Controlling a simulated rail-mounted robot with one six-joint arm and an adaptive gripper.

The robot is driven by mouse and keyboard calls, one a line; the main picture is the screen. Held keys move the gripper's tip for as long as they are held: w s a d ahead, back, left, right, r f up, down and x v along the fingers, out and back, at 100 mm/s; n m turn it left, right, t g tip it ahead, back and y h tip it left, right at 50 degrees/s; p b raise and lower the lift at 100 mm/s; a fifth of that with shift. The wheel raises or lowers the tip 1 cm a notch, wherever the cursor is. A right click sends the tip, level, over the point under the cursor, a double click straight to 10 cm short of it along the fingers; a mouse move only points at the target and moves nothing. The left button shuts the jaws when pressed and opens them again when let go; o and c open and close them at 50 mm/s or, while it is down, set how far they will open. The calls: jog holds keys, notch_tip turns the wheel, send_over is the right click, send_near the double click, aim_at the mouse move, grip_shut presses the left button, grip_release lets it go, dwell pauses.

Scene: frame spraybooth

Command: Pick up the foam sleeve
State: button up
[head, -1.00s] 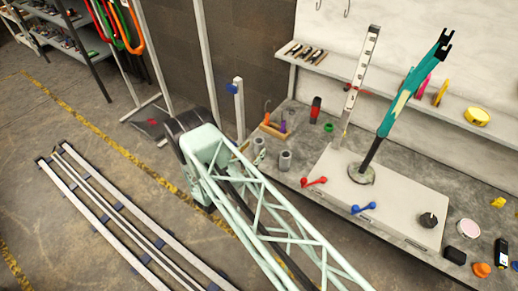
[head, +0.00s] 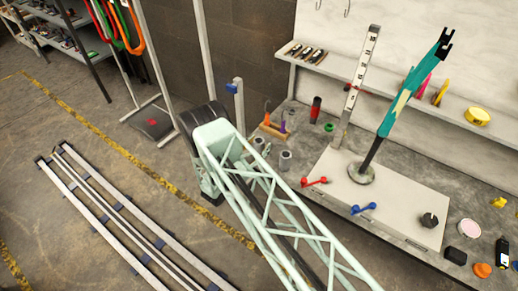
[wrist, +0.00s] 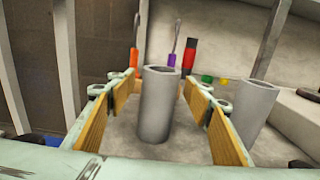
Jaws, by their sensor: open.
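Two grey hollow cylinders that look like foam sleeves stand upright on the bench. In the wrist view the nearer sleeve (wrist: 158,105) stands between the open fingers of my gripper (wrist: 155,115), with a gap on each side. The other grey cylinder (wrist: 253,108) stands just outside the right finger. In the head view one grey cylinder (head: 285,161) shows clearly, and another (head: 258,144) stands just left of it, close to my arm. My arm hides the gripper in the head view. I cannot tell by look which cylinder is the named sleeve.
A wooden holder (head: 273,127) with orange and purple-handled tools stands behind the sleeves, near a red and black cylinder (head: 316,109). A blue-topped post (head: 238,100) stands left.

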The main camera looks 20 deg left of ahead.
jog(key=c, duration=0.8)
jog(key=shift+r, duration=1.55)
jog(key=shift+s+r+p, duration=0.15)
jog(key=shift+r+p, duration=0.15)
jog(key=s+d, duration=0.2)
jog(key=s, duration=0.2)
jog(key=s+d+r, duration=0.1)
jog(key=s+d, duration=0.2)
jog(key=s, duration=0.2)
jog(key=s+d+p, duration=0.1)
jog(key=s+d, duration=0.2)
jog(key=s, duration=0.1)
jog(key=shift+s+r, duration=0.15)
jog(key=shift+s, duration=0.1)
